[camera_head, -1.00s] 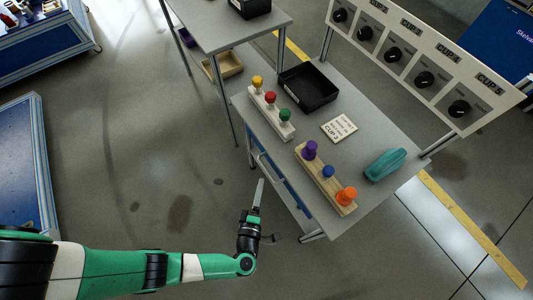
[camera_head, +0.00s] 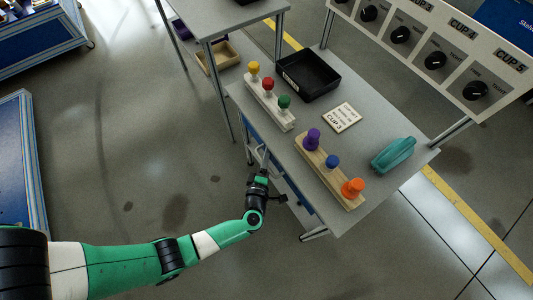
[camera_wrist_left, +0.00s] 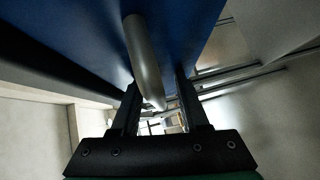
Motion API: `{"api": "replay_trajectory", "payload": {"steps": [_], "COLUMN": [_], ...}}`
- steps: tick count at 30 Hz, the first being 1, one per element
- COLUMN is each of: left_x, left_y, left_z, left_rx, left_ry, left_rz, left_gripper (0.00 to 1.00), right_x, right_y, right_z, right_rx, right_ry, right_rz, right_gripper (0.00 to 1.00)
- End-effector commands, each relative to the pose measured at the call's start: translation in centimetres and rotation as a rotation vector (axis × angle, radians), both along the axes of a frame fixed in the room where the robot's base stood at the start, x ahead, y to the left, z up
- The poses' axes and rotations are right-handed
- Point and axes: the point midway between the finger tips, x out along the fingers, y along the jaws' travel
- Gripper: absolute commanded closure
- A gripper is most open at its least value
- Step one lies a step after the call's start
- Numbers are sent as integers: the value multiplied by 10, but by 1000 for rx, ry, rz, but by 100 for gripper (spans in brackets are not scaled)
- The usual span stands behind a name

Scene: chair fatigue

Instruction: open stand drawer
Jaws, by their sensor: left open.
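The stand is a grey-topped table (camera_head: 238,100) with a blue drawer front (camera_head: 299,196) below its near-left edge. My left gripper (camera_head: 264,160) is at that drawer front, beneath the tabletop edge. In the left wrist view the blue drawer front (camera_wrist_left: 85,25) fills the upper part, with a round metal handle bar (camera_wrist_left: 143,55) in front of it. The two black fingers of my left gripper (camera_wrist_left: 158,95) are apart, one on each side of the bar. Whether either finger touches it cannot be told. My right gripper is not in view.
On the tabletop are a white block with coloured knobs (camera_head: 280,114), a wooden block with knobs (camera_head: 322,168), a black tray (camera_head: 318,88), a sign (camera_head: 342,118) and a teal object (camera_head: 393,154). A dial panel (camera_head: 440,62) stands behind. The floor left of the stand is clear.

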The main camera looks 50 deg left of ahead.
Motion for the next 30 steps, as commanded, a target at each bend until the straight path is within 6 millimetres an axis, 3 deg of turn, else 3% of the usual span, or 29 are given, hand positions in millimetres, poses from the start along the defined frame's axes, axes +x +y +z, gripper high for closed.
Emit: {"api": "replay_trajectory", "payload": {"steps": [8,15,30], "left_x": [2,2,1], "left_y": [1,1,1], "left_z": [0,0,0], "left_rx": [0,0,0], "left_ry": [0,0,0], "left_rz": [-1,-1,0], "left_gripper": [57,100,100], "right_x": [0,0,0], "right_y": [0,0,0], "right_z": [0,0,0], "right_rx": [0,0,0], "right_ry": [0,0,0], "right_rz": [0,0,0], "right_gripper": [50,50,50]}}
